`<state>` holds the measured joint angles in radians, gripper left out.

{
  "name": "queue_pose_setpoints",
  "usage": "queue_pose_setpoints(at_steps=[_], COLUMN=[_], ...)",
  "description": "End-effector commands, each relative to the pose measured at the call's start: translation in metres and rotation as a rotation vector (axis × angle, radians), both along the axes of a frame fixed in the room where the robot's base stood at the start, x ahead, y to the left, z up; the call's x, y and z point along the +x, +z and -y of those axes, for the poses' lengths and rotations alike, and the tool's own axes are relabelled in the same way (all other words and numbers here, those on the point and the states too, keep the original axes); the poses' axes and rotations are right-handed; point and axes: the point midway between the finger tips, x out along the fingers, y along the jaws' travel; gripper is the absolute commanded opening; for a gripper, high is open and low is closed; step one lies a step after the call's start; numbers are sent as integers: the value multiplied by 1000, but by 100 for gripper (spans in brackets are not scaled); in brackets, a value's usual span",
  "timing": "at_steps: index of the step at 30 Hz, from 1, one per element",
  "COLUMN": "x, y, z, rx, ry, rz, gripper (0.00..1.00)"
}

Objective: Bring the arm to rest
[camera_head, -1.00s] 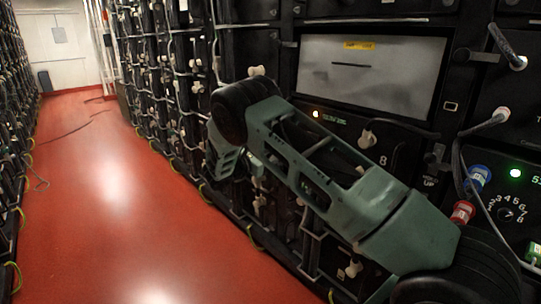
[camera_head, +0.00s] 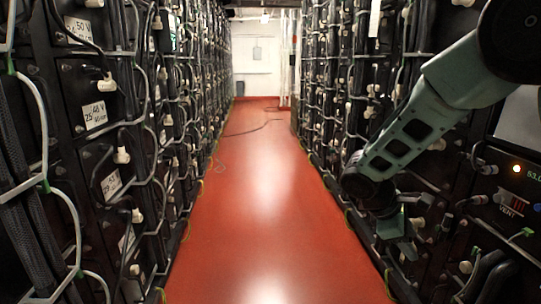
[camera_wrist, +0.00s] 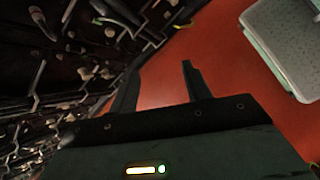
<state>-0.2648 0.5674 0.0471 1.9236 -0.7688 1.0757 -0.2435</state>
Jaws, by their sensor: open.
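My arm (camera_head: 418,122) is grey-green with black joints. It reaches from the upper right of the head view down and left to a black joint beside the right battery rack. Below that joint, the end of the arm hangs low in front of the rack, and its fingers are hard to make out there. In the wrist view, my gripper (camera_wrist: 160,84) shows two dark fingers set apart, with only red floor visible between them. It is open and empty.
Battery racks with cables line the left side (camera_head: 112,150) and right side (camera_head: 335,90). A dark cable lies on the far floor. A lit panel (camera_head: 515,185) is at the right.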

Motion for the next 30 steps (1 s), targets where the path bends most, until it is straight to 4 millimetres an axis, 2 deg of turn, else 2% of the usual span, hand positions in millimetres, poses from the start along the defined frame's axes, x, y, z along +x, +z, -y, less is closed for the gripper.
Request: queue_pose_setpoints(at_steps=[1, 3, 6, 9, 12, 18, 21, 22, 30], x=[-24, -60, -112, -159, -198, -257, -281, -277, -276], y=[8, 16, 26, 35, 40, 45, 48, 61, 115], z=[-25, -59, -100, -130, -148, -167, -171, -172, -172], rx=[86, 205, 355, 473, 558, 679, 724, 721, 717], ry=[-20, -63, -129, -192, -249, -352, -400, -401, -398], rz=[21, 43, 70, 92, 110, 145, 165, 162, 160], gripper=[49, 49, 49, 49, 49, 49, 49, 49, 49])
